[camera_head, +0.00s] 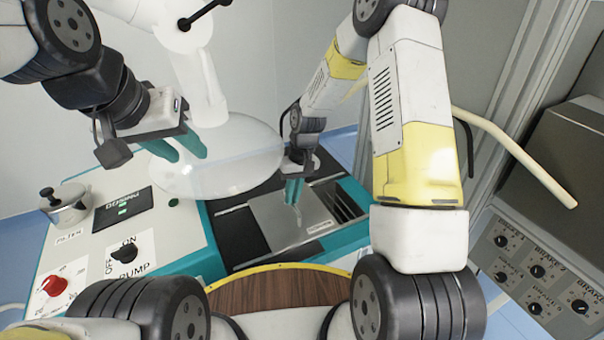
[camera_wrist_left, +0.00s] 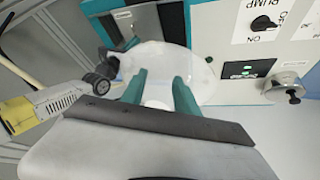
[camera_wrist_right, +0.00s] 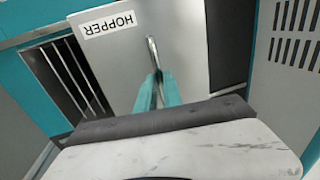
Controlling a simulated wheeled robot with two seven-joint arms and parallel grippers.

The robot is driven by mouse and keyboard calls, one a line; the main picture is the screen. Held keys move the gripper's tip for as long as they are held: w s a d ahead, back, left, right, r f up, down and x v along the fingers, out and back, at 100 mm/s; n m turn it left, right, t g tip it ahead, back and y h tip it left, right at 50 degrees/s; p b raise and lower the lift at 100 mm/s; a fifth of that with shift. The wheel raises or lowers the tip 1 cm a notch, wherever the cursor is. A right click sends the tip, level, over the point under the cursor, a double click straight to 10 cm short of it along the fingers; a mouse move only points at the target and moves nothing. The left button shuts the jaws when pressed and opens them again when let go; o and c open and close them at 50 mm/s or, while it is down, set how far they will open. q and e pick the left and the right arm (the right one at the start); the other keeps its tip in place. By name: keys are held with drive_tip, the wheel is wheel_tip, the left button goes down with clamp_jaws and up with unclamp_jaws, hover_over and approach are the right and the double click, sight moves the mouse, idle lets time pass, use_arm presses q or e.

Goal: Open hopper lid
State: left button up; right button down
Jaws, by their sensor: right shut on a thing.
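The hopper lid (camera_head: 268,222) is a flat grey metal plate on the teal-edged machine, with a thin metal handle (camera_head: 298,214). It fills much of the right wrist view (camera_wrist_right: 112,75), where it bears a HOPPER label (camera_wrist_right: 108,24). A slatted grate and a dark strip show on either side of the lid. My right gripper (camera_head: 293,193) is shut on the handle, its teal fingers meeting at the bar (camera_wrist_right: 153,55). My left gripper (camera_head: 183,148) is open and empty, raised above the machine's left part. Its spread fingers show in the left wrist view (camera_wrist_left: 160,88).
A control panel with a PUMP switch (camera_head: 123,252), red knob (camera_head: 55,286) and metal FILTER pot (camera_head: 65,208) is at left. A brake panel (camera_head: 530,268) stands at right.

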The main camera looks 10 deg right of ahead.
drive_tip(key=shift+a, duration=0.1)
drive_tip(key=c, duration=1.5)
unclamp_jaws()
drive_tip(key=w+d, duration=0.4)
drive_tip(key=d, duration=0.8)
wheel_tip(320, 180, up, 8)
drive_tip(key=w+d, duration=0.1)
drive_tip(key=d, duration=0.1)
drive_tip(key=s+a+r+m+t, duration=0.1)
drive_tip(key=s+r+t, duration=0.1)
drive_tip(key=s+r, duration=0.4)
drive_tip(key=s+a+r+t, duration=0.1)
drive_tip(key=s+r+t, duration=0.1)
drive_tip(key=s+r, duration=0.5)
drive_tip(key=shift+s+a+r+m+h, duration=0.2)
drive_tip(key=shift+a+r+m+h, duration=0.2)
drive_tip(key=shift+r, duration=3)
